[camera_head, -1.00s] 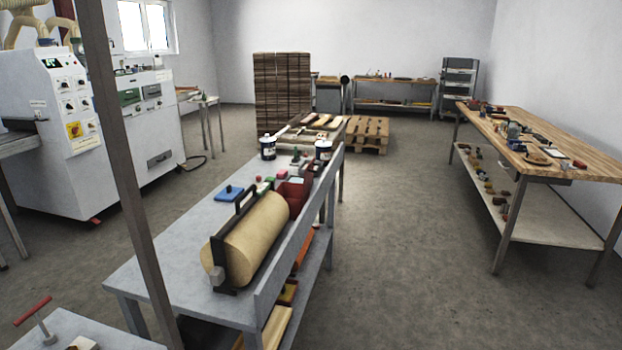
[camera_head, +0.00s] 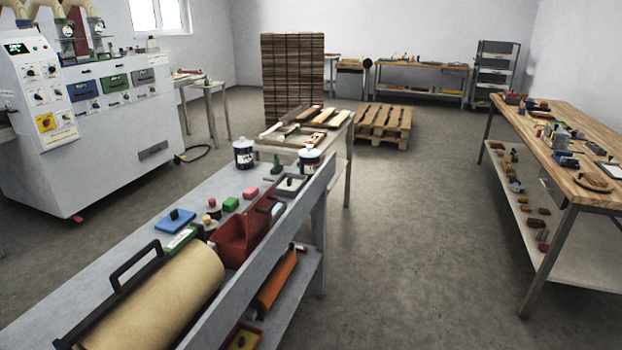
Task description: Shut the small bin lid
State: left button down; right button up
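A small red open-topped bin (camera_head: 238,238) stands on the grey metal table, just beyond a large tan roll. I cannot make out its lid for certain; a dark handle-like part (camera_head: 270,205) shows at its far end. A small blue bin (camera_head: 566,160) sits on the wooden bench at the right, too small to tell whether it has a lid. Neither of my grippers is in view.
The grey metal table (camera_head: 110,280) fills the lower left, with a raised board along its right edge. It carries the tan roll (camera_head: 165,300), a flat blue block (camera_head: 175,220) and paint cans (camera_head: 243,155). The floor (camera_head: 400,240) between table and right bench is clear.

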aim_at(259, 215)
jog(key=i+l+u, duration=0.2)
jog(key=i+l, duration=1.6)
jog(key=i, duration=0.15)
